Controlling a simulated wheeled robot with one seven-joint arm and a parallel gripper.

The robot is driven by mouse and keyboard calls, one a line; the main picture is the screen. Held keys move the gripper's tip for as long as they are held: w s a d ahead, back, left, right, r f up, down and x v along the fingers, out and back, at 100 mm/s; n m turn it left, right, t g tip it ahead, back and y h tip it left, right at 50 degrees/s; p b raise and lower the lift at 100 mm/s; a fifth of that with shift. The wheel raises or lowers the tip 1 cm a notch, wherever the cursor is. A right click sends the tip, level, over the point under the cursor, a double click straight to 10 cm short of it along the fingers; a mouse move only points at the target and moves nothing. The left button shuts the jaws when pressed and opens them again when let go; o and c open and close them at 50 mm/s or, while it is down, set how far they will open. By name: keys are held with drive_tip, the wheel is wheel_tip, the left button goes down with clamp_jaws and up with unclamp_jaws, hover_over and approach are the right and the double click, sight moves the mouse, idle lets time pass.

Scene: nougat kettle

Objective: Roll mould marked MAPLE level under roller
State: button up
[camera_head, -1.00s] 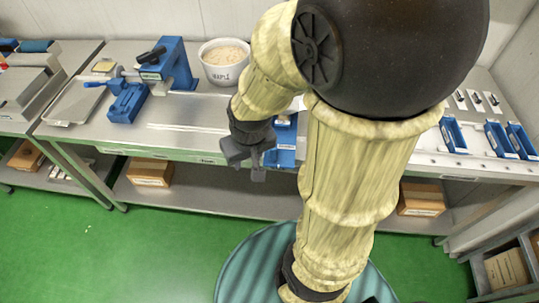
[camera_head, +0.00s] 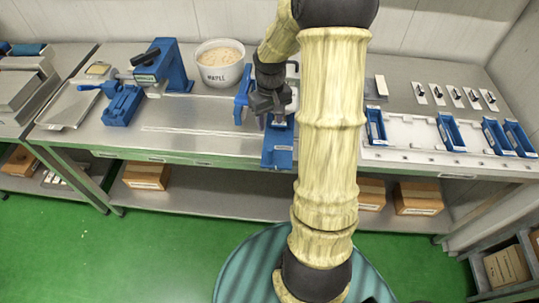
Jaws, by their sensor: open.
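A white bowl (camera_head: 219,65) of pale, crumbly filling stands at the back of the bench; its front reads MAPLE. Narrow blue moulds (camera_head: 449,133) stand in a white rack at the right; their small labels are too small to read. A blue fixture (camera_head: 278,146) stands at the bench's front edge, partly hidden by my arm; a blue upright part (camera_head: 243,91) shows behind it, left of my gripper. I cannot tell which part is the roller. My gripper (camera_head: 271,112) is open, pointing down just above the fixture. I see nothing held, and cannot tell whether it touches anything.
A blue press (camera_head: 168,66) with a dark handle and a blue vise (camera_head: 123,105) stand at the left, beside a metal tray (camera_head: 68,105). White rack (camera_head: 407,131) and several small plates (camera_head: 454,97) are at the right. Bare bench (camera_head: 190,136) lies left of the fixture.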

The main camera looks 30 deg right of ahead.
sight(270, 156)
drive_tip(key=f+p, duration=0.1)
drive_tip(key=f, duration=0.4)
drive_tip(key=f+p, duration=0.1)
drive_tip(key=f, duration=0.5)
drive_tip(key=f+p, duration=0.1)
drive_tip(key=f, duration=0.5)
drive_tip(key=shift+s+a+f, duration=0.15)
drive_tip(key=shift+s+f, duration=0.05)
drive_tip(key=shift+s, duration=0.05)
drive_tip(key=shift+c, duration=0.5)
clamp_jaws()
